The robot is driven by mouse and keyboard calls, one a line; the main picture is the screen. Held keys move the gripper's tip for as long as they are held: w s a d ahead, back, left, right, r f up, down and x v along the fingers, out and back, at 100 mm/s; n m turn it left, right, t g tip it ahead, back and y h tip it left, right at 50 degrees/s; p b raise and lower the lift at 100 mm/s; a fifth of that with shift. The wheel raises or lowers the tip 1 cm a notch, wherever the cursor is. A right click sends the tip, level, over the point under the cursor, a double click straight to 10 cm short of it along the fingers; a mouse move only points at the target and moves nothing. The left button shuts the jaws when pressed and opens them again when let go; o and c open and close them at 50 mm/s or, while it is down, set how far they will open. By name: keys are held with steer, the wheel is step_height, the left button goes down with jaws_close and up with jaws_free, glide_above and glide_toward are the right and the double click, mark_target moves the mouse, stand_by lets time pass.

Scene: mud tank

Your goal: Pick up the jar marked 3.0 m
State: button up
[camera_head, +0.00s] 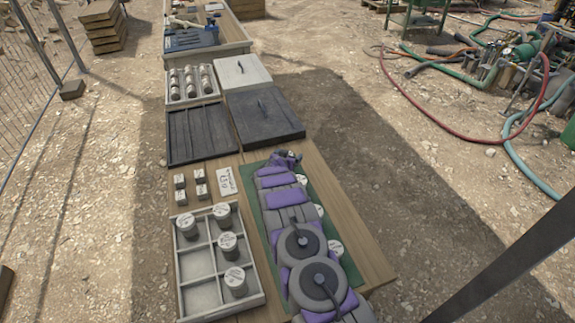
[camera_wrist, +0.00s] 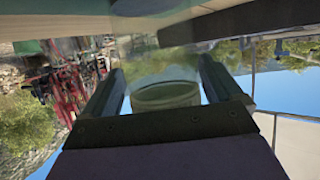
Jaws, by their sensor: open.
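Several jars with white, marked lids stand along the green mat (camera_head: 253,190), partly hidden by my arm. Among them are a near jar (camera_head: 335,247), a middle jar (camera_head: 319,210) and a far jar (camera_head: 302,179). The lid markings are too small to read, so I cannot tell which is 3.0 m. My gripper (camera_head: 287,158) is low at the mat's far end. In the wrist view my gripper (camera_wrist: 163,70) is open, with a clear jar (camera_wrist: 165,95) showing between its two dark fingers. I cannot tell whether they touch it.
A divided tray (camera_head: 180,275) holding several jars stands at the left, with small blocks (camera_head: 180,181) and a white card (camera_head: 227,181) behind it. A dark open case (camera_head: 200,133) with its lid (camera_head: 264,115) lies farther back. Hoses lie on the ground at right.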

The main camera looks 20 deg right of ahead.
steer(key=shift+w+a, duration=0.15)
steer(key=shift+a, duration=0.35)
steer(key=shift+d+f, duration=0.1)
steer(key=shift+d, duration=0.35)
steer(key=c, duration=0.5)
steer(key=shift+a, duration=0.3)
steer(key=c, duration=0.8)
steer(key=shift+o, duration=0.2)
steer(key=shift+d, duration=0.1)
